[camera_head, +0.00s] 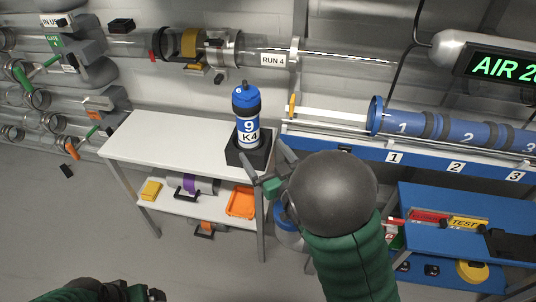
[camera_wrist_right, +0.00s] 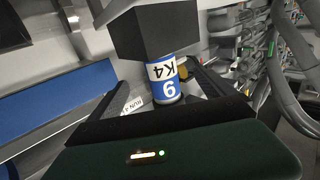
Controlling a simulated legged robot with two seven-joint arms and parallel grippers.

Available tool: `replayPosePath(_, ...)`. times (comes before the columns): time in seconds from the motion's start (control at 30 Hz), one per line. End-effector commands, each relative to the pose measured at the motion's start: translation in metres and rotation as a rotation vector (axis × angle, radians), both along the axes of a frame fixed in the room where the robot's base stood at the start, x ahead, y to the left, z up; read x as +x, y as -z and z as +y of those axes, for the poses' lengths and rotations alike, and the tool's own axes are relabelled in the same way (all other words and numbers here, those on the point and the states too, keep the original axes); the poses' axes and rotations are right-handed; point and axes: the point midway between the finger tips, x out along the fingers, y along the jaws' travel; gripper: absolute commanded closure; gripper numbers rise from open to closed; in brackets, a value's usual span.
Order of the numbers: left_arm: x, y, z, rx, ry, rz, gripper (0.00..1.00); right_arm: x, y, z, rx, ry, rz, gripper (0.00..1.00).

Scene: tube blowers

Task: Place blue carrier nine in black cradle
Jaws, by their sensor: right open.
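The blue carrier nine (camera_head: 246,112) has a blue and black top and a white label reading 9 K4. It stands upright in the black cradle (camera_head: 239,156) on the white table. My right gripper (camera_head: 264,157) is open just to the right of the cradle, empty. In the right wrist view, the picture is upside down: the carrier (camera_wrist_right: 160,80) shows beyond the open fingers (camera_wrist_right: 160,82), and the cradle (camera_wrist_right: 155,30) shows above it. The carrier's lower end is hidden inside the cradle. My left gripper (camera_head: 115,291) is partly in view at the bottom left, its jaws unclear.
The white table (camera_head: 170,138) is clear left of the cradle. Its lower shelf holds a yellow block (camera_head: 151,190), a purple-banded carrier and an orange tray (camera_head: 241,203). A blue numbered rack (camera_head: 420,165) stands right. Clear tubes (camera_head: 340,62) run behind the table.

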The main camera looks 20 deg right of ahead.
Motion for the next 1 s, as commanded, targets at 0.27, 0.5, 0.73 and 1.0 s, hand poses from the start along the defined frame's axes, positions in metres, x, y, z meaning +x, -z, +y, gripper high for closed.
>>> replayPosePath(0.27, 0.0, -0.017, 0.0, 0.0, 0.0, 0.0, 0.07, -0.027, 0.007, -0.006, 0.001, 0.021, 0.049, 0.07)
replayPosePath(0.5, 0.0, -0.016, 0.0, 0.0, 0.0, 0.0, 0.07, -0.06, 0.081, -0.018, 0.003, 0.14, 0.569, 0.07)
replayPosePath(0.73, 0.0, -0.016, 0.0, 0.0, 0.0, 0.0, 0.07, -0.169, 0.118, 0.003, -0.033, 0.113, 1.138, 0.07)
replayPosePath(1.0, 0.0, -0.016, 0.0, 0.0, 0.0, 0.0, 0.07, -0.219, 0.119, 0.012, -0.059, 0.079, 1.34, 0.07)
